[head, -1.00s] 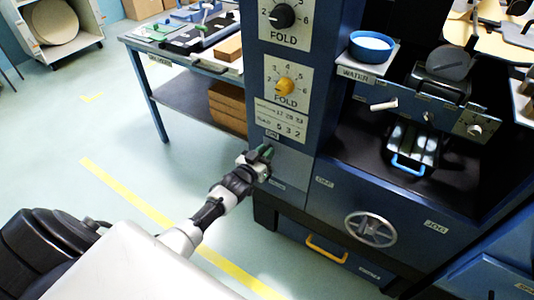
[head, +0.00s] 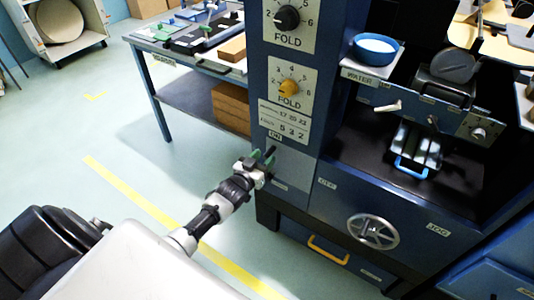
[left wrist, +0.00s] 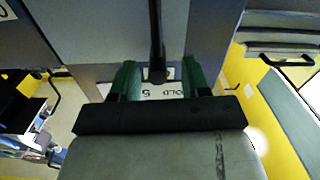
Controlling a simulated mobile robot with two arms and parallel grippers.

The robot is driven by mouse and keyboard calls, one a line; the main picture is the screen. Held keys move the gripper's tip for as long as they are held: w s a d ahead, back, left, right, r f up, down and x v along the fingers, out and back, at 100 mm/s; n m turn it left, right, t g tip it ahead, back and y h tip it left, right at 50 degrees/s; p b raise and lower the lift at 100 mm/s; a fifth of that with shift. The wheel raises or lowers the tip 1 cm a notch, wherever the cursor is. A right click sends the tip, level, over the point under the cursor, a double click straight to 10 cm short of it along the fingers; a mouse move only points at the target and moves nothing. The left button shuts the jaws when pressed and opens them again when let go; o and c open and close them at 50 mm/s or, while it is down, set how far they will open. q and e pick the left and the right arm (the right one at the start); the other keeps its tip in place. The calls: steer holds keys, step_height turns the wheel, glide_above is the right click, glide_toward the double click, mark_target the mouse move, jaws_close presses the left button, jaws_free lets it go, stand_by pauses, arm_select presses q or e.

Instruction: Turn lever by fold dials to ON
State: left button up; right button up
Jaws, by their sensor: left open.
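The lever (left wrist: 157,40) is a slim black rod with a rounded end, and in the left wrist view it runs down from the top between my green fingertips. In the head view it is a short dark stick (head: 270,156) on the lower part of the blue column, below the two fold dials: a black one (head: 287,18) above and a yellow one (head: 288,87) below. My left gripper (head: 262,158) is open at the lever, with gaps on both sides of the rod in the left wrist view (left wrist: 159,80). My right gripper is not in view.
A small label (head: 275,136) sits above the lever. A handwheel (head: 373,231) and a yellow drawer handle (head: 327,249) are to the right. A workbench (head: 180,52) stands behind at left. The floor left of the column is clear.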

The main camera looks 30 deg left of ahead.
arm_select(q)
steer(key=s, duration=0.8)
steer(key=shift+s+a+p, duration=0.15)
steer(key=shift+a+p, duration=0.05)
steer(key=shift+p, duration=0.15)
steer(key=s+d+f+g+p, duration=0.25)
steer(key=s+f+g, duration=0.25)
steer(key=s+f, duration=0.5)
steer(key=s+d+f+g+p, duration=0.2)
steer(key=s+f+g+p, duration=0.15)
steer(key=s+f, duration=0.6)
steer(key=s+d+f+m+g, duration=0.1)
steer(key=s+d+f+g, duration=0.1)
steer(key=s, duration=0.5)
steer(key=s+d+f+m+g+p, duration=0.1)
steer(key=s+f+g, duration=0.2)
steer(key=s, duration=0.4)
steer(key=s+d+f+m+g+p, duration=0.1)
steer(key=s+d+f+g, duration=0.1)
steer(key=s, duration=0.5)
step_height(320, 180, down, 3)
steer(key=shift+s+d+r+g+y, duration=0.15)
steer(key=shift+s+d+g+y, duration=0.2)
steer(key=shift+g, duration=0.4)
